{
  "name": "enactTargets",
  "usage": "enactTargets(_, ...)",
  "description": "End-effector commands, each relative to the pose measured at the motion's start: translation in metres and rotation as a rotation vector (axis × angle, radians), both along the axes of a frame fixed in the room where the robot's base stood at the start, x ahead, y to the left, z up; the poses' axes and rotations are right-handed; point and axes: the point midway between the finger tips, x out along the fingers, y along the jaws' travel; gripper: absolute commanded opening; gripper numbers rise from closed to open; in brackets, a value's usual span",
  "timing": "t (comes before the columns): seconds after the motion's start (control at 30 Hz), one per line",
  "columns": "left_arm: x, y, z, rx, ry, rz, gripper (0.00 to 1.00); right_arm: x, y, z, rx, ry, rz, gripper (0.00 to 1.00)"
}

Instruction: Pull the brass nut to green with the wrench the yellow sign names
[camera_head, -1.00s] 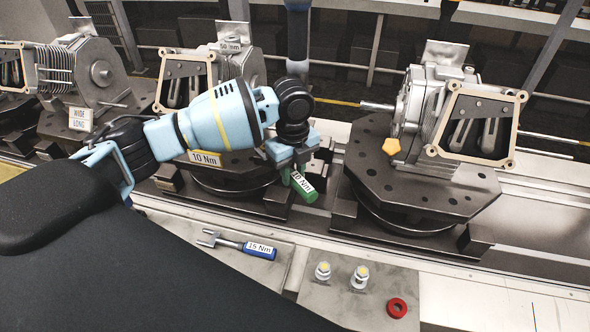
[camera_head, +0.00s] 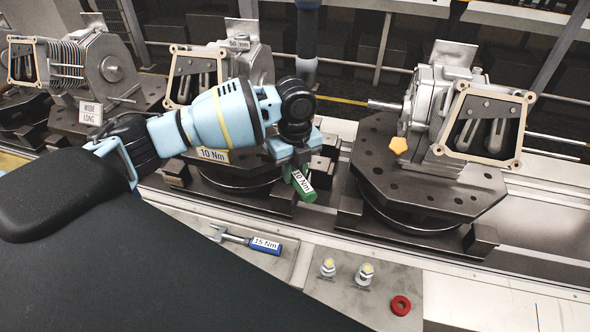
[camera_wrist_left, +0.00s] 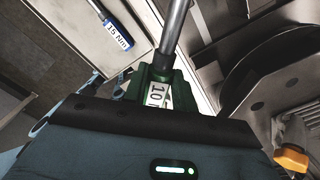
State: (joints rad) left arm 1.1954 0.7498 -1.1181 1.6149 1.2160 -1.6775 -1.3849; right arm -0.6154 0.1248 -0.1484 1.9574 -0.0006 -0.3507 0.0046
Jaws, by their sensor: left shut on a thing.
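My left gripper (camera_head: 292,160) is shut on the green-handled wrench (camera_head: 304,187), whose label reads "10 Nm". In the left wrist view the wrench's silver shaft (camera_wrist_left: 173,35) runs up out of the frame; its head is not seen. The brass nut (camera_head: 399,145) is an orange-yellow hexagon on the right fixture, to the right of my left gripper and apart from it. A blue-handled "15 Nm" wrench (camera_head: 264,244) lies on the front tray. My right gripper is not in view.
The right fixture's dark turntable (camera_head: 435,190) carries a grey metal housing (camera_head: 440,95). The front panel has two knobs (camera_head: 328,267) (camera_head: 365,273) and a red ring (camera_head: 400,305). A "WIDE LONG" sign (camera_head: 90,112) stands at the left fixture.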

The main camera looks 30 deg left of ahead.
Motion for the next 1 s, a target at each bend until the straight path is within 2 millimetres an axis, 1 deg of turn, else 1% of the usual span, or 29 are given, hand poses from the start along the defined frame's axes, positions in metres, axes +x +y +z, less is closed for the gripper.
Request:
enactTargets(0.03,-0.003,0.0,-0.004,0.0,0.012,0.0,0.0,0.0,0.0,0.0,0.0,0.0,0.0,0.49)
enactTargets(0.37,-0.003,0.0,-0.004,0.0,0.012,-0.003,0.0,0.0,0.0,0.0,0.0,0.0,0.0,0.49)
enactTargets(0.8,-0.014,0.009,-0.004,0.0,0.011,-0.111,0.0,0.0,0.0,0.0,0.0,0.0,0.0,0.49)
enactTargets(1.0,-0.013,0.009,-0.003,0.0,0.011,-0.107,0.0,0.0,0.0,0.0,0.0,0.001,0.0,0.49)
